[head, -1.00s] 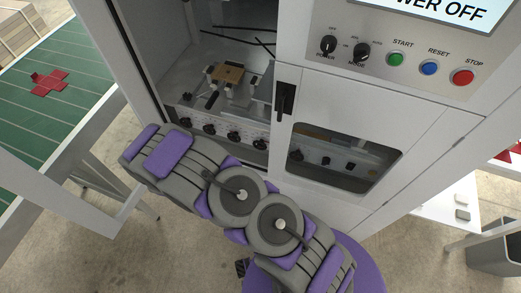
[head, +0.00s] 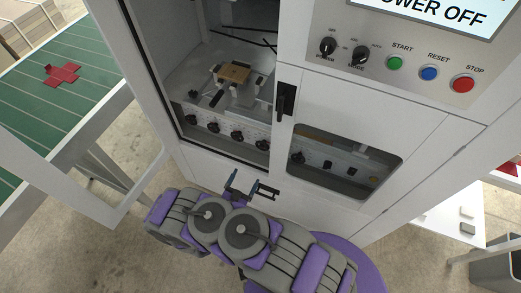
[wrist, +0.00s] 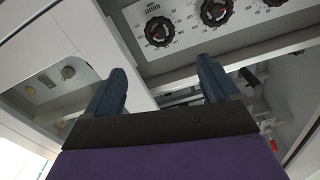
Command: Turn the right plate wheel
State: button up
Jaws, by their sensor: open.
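The control row inside the open left bay has several black knobs on a pale panel. The rightmost knob (head: 263,145) seems to be the right plate wheel; in the wrist view a black-and-red dial (wrist: 159,32) has an upside-down label that reads "RIGHT", the rest too small to read. My gripper (head: 246,179) is in front of and below this row in the head view. In the wrist view its two dark blue fingers (wrist: 161,66) are apart, with nothing between them. The dial lies beyond the fingertips, apart from them.
More dials (wrist: 214,12) sit beside it. A brown block (head: 234,73) rests on the fixture above the row. A windowed door with a black handle (head: 286,101) is at right, and an open white door (head: 62,175) is at left. The screen (head: 440,12) shows "POWER OFF".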

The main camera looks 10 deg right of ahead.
aim_at(261, 147)
jog(key=b+x, duration=0.4)
jog(key=x, duration=1.2)
jog(key=shift+f, duration=0.1)
jog(key=c, duration=1.1)
